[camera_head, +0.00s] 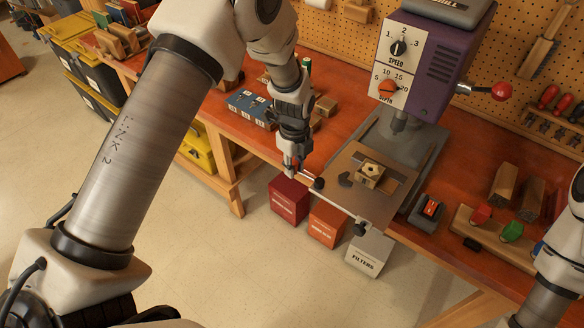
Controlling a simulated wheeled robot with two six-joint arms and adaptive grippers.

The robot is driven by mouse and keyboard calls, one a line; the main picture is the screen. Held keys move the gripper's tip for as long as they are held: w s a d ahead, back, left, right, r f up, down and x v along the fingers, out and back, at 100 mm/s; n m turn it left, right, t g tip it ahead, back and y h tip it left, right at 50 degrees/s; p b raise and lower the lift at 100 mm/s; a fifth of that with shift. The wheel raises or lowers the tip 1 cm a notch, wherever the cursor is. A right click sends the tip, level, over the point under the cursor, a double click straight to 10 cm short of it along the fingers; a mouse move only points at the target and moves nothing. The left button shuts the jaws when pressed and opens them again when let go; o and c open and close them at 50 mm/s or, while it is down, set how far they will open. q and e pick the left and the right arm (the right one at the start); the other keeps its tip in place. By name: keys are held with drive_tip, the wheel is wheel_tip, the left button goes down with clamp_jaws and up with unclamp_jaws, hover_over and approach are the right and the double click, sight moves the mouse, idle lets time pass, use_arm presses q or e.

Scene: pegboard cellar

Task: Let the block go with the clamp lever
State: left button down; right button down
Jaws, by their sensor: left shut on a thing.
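My left gripper (293,166) points down at the table's left edge. It is shut on the clamp lever (304,172), of which a bit of red and a thin rod show by the fingertips. The gripper hides part of the lever. Whether the clamp touches the block is too small to tell. Part of my right arm shows at the lower right; its gripper is out of view.
The purple drill press (437,52) stands behind the block, with a red-knobbed handle on its right. A small box with a red switch (430,208) stands right of the table. Red, orange and white bins (290,200) stand on the floor below. A blue box (249,108) lies on the bench.

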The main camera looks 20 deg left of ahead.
use_arm(q)
drive_tip(key=shift+w+m, duration=0.1)
drive_tip(key=shift+m, duration=0.2)
drive_tip(key=c, duration=1)
unclamp_jaws()
drive_tip(key=shift+f, duration=0.1)
drive_tip(key=shift+w+d, duration=0.1)
wheel_tip(320, 180, up, 12)
drive_tip(key=shift+r, duration=0.1)
